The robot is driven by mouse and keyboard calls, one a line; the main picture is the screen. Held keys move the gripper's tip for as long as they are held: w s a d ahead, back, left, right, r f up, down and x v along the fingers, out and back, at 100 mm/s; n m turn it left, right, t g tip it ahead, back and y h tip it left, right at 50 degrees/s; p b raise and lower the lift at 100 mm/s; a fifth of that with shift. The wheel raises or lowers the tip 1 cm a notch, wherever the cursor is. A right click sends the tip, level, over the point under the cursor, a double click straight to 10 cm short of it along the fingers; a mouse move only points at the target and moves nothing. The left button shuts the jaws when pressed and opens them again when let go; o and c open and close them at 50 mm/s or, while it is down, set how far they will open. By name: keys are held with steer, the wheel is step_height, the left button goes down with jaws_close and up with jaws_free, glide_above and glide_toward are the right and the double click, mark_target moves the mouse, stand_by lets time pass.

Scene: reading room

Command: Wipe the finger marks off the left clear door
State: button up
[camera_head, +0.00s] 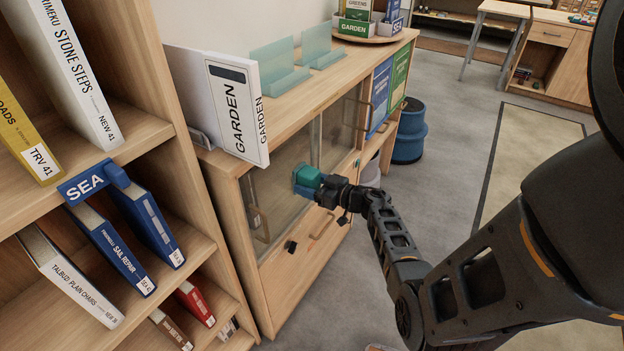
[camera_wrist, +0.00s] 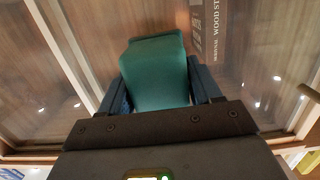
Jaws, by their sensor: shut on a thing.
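The left clear door (camera_head: 275,188) is a glass pane in the wooden cabinet's front, with a bar handle (camera_head: 260,226) at its left. My gripper (camera_head: 307,182) is shut on a teal pad (camera_wrist: 155,72), held between its dark blue fingers. The pad is at the right part of the left door, close to the glass; I cannot tell whether it touches. In the wrist view the clear pane (camera_wrist: 95,40) fills the background, with light reflections on it. I cannot make out finger marks; the pad hides part of the pane.
A white GARDEN sign (camera_head: 236,110) stands at the cabinet top's near end, with clear green stands (camera_head: 275,65) behind it. A bookshelf (camera_head: 150,125) is close on the left. Open floor lies to the right.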

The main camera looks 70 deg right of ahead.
steer(key=shift+w+a+r+p, duration=0.1)
steer(key=shift+w+a+p, duration=0.15)
steer(key=shift+a+p, duration=0.55)
steer(key=shift+w+a+p, duration=0.25)
steer(key=shift+a+p, duration=0.15)
steer(key=shift+a, duration=0.65)
steer(key=shift+s+r+p, duration=0.15)
steer(key=shift+r+p, duration=0.6)
steer(key=shift+p, duration=0.3)
steer(key=shift+s+d+f+b, duration=0.1)
steer(key=shift+s+d+b, duration=0.1)
steer(key=shift+d, duration=0.8)
steer(key=shift+s+d+b, duration=0.1)
steer(key=shift+s+d, duration=0.05)
steer(key=shift+d, duration=0.8)
steer(key=shift+s+d+b, duration=0.25)
steer(key=shift+d, duration=0.7)
steer(key=shift+s+d+b, duration=0.2)
steer(key=shift+s+d, duration=0.05)
steer(key=shift+d, duration=0.65)
steer(key=p+v, duration=0.2)
steer(key=v, duration=0.4)
steer(key=shift+f+p, duration=0.35)
steer(key=shift+s, duration=0.1)
